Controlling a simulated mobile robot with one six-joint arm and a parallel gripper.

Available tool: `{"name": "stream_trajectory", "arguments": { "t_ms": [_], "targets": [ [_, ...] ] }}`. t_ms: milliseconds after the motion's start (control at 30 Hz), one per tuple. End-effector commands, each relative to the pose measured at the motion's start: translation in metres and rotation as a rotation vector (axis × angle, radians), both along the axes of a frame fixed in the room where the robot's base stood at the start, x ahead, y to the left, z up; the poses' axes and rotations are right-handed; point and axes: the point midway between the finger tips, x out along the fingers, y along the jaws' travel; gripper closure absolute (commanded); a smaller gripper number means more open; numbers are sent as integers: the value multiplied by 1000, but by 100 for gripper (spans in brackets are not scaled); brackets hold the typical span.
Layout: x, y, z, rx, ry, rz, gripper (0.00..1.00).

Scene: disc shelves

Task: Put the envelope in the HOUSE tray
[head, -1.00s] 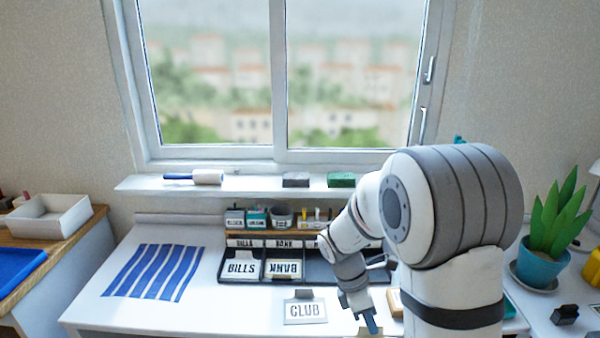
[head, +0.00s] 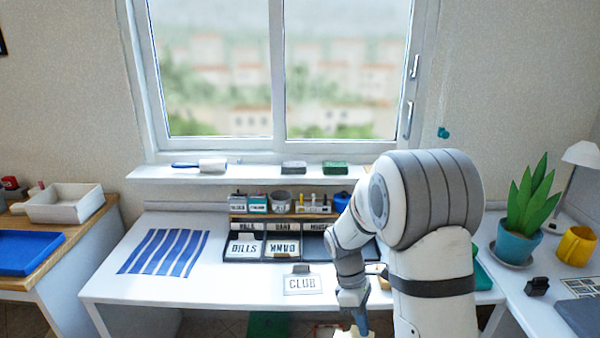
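The HOUSE tray (head: 315,246) is the dark compartment right of BILLS and BANK in the organizer on the white desk; its label (head: 318,227) is at the back. It looks empty where visible, and my arm covers the area to its right. My gripper (head: 357,328) points down at the front edge of the desk, right of the CLUB card (head: 302,285). Its fingertips are hard to make out, so I cannot tell if it holds anything. A pale patch (head: 326,331) shows low beside it, cut by the frame. I cannot tell whether this is the envelope.
A BILLS card (head: 244,247) and a BANK card (head: 283,248) stand in their compartments. A blue striped cloth (head: 164,252) lies on the desk's left. A potted plant (head: 517,245) and yellow mug (head: 576,246) stand at right.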

Motion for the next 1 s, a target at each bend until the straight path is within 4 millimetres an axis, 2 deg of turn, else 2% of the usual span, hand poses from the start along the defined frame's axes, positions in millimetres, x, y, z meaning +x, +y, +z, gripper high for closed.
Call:
{"name": "stream_trajectory", "arguments": {
  "t_ms": [167,400,500,633,833,1000],
  "targets": [
    [14,0,-20,1,5,-338,100],
    [43,-1,-55,1,4,-936,100],
    [52,-2,-65,2,2,-1101,100],
    [58,-3,-72,2,0,-1207,100],
    [59,-3,-73,2,0,-1225,100],
    [59,-3,-64,1,-1,-1222,100]
  ]
}}
